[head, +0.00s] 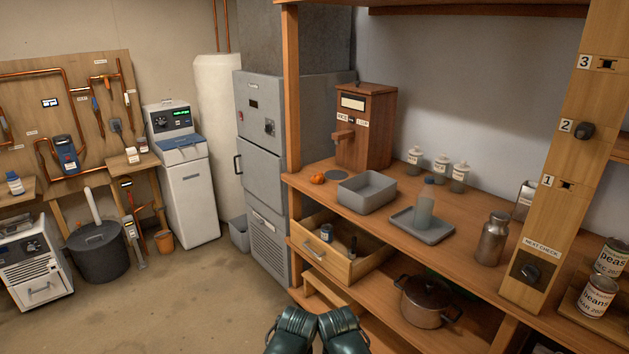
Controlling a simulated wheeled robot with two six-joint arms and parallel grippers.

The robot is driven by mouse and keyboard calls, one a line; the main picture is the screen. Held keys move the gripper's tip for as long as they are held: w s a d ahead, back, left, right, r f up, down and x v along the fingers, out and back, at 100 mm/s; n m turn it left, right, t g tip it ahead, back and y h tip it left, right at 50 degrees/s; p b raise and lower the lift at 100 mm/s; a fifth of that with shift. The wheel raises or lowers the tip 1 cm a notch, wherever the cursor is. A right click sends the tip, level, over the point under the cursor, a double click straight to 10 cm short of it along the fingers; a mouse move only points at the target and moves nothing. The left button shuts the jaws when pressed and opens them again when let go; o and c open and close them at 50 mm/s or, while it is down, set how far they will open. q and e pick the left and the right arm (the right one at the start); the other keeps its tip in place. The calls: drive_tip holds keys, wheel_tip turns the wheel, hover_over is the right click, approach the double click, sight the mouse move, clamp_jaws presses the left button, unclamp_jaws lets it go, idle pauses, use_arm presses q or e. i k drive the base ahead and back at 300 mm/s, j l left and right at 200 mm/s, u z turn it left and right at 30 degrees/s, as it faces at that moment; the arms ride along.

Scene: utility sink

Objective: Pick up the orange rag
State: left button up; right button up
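A small orange lump, which looks like the orange rag (317,178), lies on the wooden counter in the head view. It is bunched up near the counter's left end, left of a grey basin (366,189) and in front of a wooden dispenser box (376,130). Nothing touches it that I can see. Two dark green ridged parts of my own arms show at the bottom edge, well below and in front of the counter. No gripper fingers can be made out.
On the counter (400,265) are a grey tray (420,226) with a greenish bottle, several small jars and a metal bottle (492,240). An open drawer (340,252) juts out below. A pot (424,302) stands on the lower shelf.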

sight(317, 179)
drive_tip(key=z, duration=2.1)
drive_tip(key=u, duration=2.1)
drive_tip(key=i+z, duration=0.1)
drive_tip(key=z, duration=0.65)
drive_tip(key=i+j+z, duration=0.15)
drive_tip(key=j+z, duration=0.15)
drive_tip(key=i+j+z, duration=0.1)
drive_tip(key=j+z, duration=0.5)
drive_tip(key=i+j, duration=0.05)
drive_tip(key=j, duration=0.05)
